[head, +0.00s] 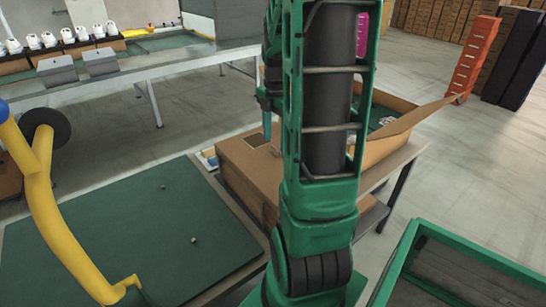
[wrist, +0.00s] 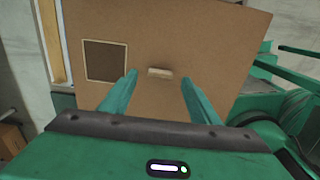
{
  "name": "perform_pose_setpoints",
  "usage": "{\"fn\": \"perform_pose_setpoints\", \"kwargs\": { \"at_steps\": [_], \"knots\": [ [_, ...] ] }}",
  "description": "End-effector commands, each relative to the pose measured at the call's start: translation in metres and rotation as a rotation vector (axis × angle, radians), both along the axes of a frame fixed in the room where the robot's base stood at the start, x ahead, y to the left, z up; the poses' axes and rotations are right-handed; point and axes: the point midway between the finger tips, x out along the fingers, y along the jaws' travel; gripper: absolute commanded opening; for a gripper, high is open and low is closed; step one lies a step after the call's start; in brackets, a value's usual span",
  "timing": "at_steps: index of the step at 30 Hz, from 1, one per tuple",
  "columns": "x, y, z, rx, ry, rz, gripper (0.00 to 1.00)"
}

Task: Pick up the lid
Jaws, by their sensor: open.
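The brown cardboard lid (wrist: 210,40) fills the middle of the wrist view. It has a dark square label and a small tan raised tab (wrist: 160,72) near its centre. In the head view, the brown cardboard (head: 240,160) with the dark square patch lies on the table behind my arm, which hides part of it. My gripper (wrist: 158,76) is open, with one green finger on each side of the tab. No contact with the tab shows, and the remaining gap to the lid is hard to judge.
An open cardboard box (head: 400,125) with a raised flap stands right of my arm. A green-framed bin (head: 465,255) is at front right. A yellow arm-like stand (head: 45,200) rises over the green mat (head: 130,235) at left. White shoes (head: 50,40) line the bench behind.

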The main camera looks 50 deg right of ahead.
Motion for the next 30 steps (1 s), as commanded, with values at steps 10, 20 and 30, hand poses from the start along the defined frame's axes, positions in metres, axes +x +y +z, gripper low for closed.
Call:
{"fn": "perform_pose_setpoints", "kwargs": {
  "at_steps": [10, 20, 30],
  "knots": [
    [0.0, 0.0, -0.032, 0.0, 0.001, 0.0, 0.56],
    [0.0, 0.0, -0.031, 0.0, 0.0, 0.0, 0.2],
    [0.0, 0.0, -0.03, -0.001, -0.001, 0.0, 0.11]
  ]
}}
